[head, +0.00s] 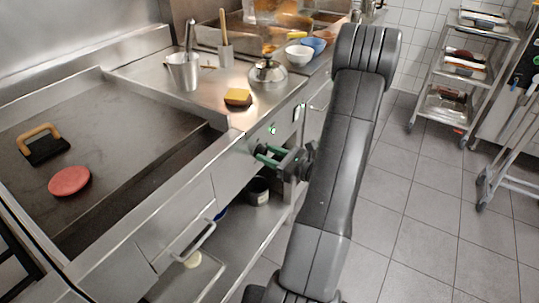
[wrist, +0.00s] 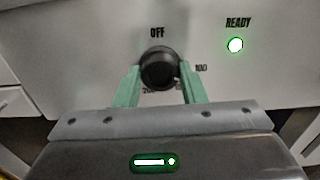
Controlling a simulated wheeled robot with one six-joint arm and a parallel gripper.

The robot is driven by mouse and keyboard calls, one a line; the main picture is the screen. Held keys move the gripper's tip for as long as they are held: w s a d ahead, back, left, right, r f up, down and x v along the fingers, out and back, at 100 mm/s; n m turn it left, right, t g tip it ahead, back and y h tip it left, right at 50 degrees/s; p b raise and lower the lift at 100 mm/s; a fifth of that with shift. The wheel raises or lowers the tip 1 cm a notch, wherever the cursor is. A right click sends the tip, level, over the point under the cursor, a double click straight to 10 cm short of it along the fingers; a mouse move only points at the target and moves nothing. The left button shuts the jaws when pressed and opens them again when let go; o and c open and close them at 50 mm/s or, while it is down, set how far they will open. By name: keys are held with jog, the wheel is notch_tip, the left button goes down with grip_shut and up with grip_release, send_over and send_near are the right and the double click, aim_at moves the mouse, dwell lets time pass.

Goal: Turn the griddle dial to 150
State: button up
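The griddle dial (wrist: 160,67) is a round black knob on a pale steel front panel in the wrist view. The word OFF is printed above it, and partly covered markings show below and to its right. My gripper (wrist: 160,72) has one green finger on each side of the knob, with the tips against its sides. In the head view my gripper (head: 268,155) is at the counter's front panel and hides the dial. No pointer mark on the knob can be made out. The griddle plate (head: 120,120) lies to the left.
A lit green READY lamp (wrist: 235,45) is right of the dial. A red disc (head: 69,181) and a wooden-handled press (head: 45,146) lie on the griddle. A sponge (head: 238,97) and a pot (head: 267,75) stand on the counter. Tiled floor at right is clear before a trolley (head: 466,70).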

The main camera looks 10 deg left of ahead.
jog(key=shift+p, duration=0.3)
jog(key=shift+r+m+p, duration=0.15)
jog(key=shift+m+p, duration=0.75)
jog(key=shift+m, duration=0.2)
jog(key=shift+m+p, duration=1.15)
jog(key=shift+m, duration=0.05)
jog(key=m+p, duration=0.3)
jog(key=m, duration=0.2)
jog(key=shift+f+p, duration=0.2)
jog(key=shift+p, duration=0.15)
jog(key=o, duration=1)
jog(key=shift+w, duration=0.1)
